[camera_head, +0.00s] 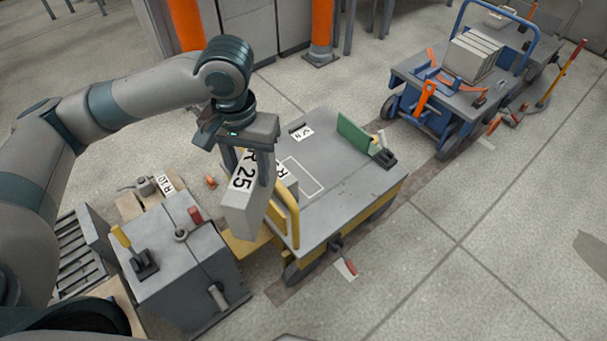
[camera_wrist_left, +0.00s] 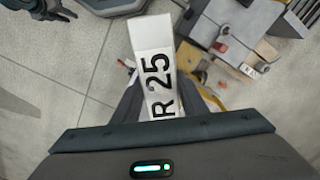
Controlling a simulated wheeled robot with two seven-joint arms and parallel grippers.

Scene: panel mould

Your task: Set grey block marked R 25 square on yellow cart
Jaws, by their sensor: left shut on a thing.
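The grey block marked R 25 (camera_head: 240,210) hangs upright in my left gripper (camera_head: 258,180), in front of the near left end of the yellow cart (camera_head: 345,228). My left gripper is shut on it. In the left wrist view the block (camera_wrist_left: 152,50) shows its R 25 label between the fingers. The cart has a grey top with a white outlined rectangle (camera_head: 303,176). My right gripper is not in view.
A green plate (camera_head: 353,133) stands on the cart's far side. A yellow handle (camera_head: 289,215) rises at its near end. A grey machine block (camera_head: 178,262) with levers stands at lower left. A blue cart (camera_head: 450,85) with grey slabs is at the back right. Floor at right is clear.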

